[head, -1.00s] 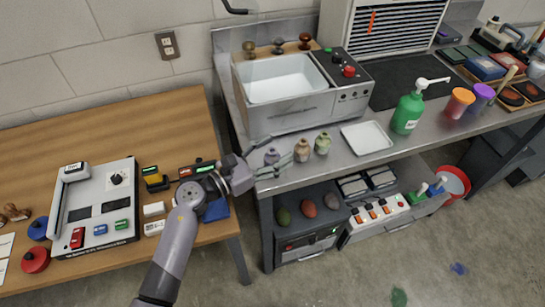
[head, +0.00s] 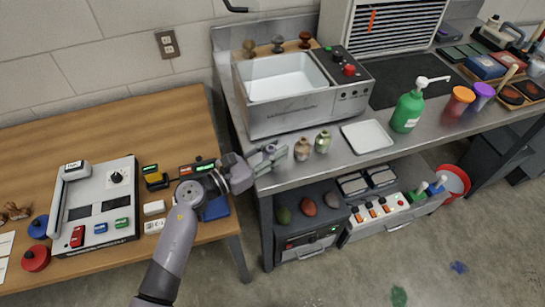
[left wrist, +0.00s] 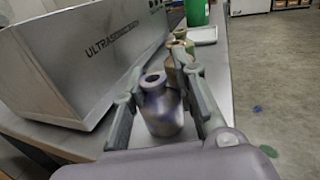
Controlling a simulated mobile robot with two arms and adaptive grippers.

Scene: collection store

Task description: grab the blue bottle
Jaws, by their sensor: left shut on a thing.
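The blue bottle (left wrist: 162,112) is a small blue-purple bottle with an open round mouth, standing upright between my left gripper's fingers in the left wrist view. My left gripper (head: 272,153) is shut on it at the front left edge of the steel counter. In the head view the fingers mostly hide the bottle. A tan bottle (head: 302,149) and a greenish bottle (head: 322,142) stand just to the right of the gripper. My right gripper is not in view.
The steel ultrasonic bath (head: 290,112) stands close behind the bottle. A white tray (head: 367,137) and a green pump bottle (head: 407,112) are further right. A wooden table (head: 120,117) with a grey device (head: 97,215) is at left.

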